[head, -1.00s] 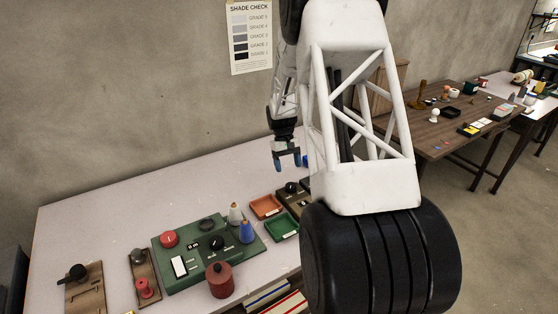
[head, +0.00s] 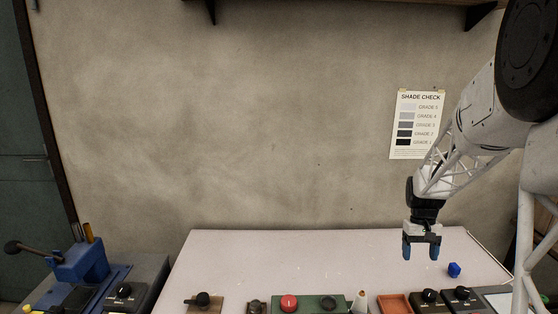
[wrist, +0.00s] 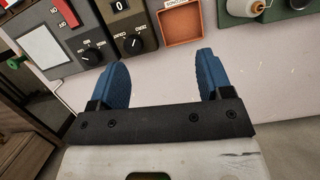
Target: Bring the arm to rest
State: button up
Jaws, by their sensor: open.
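My gripper (head: 421,250) hangs at the end of my arm on the right of the head view, fingers pointing down above the pale table (head: 300,262). Its two blue fingertips are apart with nothing between them. In the wrist view my gripper (wrist: 160,78) shows both blue fingers spread over a bare part of the table. No cloth is visible in these frames.
An orange tray (head: 395,303), black-knobbed boxes (head: 430,297) and a green panel with a red button (head: 289,302) line the front edge. A blue lever press (head: 80,262) stands left. The table's back is clear.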

jog(key=s+a+r+t, duration=0.2)
jog(key=s+a+r, duration=0.5)
jog(key=s+a, duration=0.3)
jog(key=s+a+r+t, duration=0.2)
jog(key=s+a+r, duration=0.55)
jog(key=s, duration=0.45)
jog(key=s+a+f+n+t, duration=0.1)
jog(key=s+a, duration=0.4)
jog(key=s, duration=0.6)
jog(key=shift+s+f+t, duration=0.2)
jog(key=shift+s+t, duration=0.1)
jog(key=shift+s, duration=0.1)
dwell(0.5)
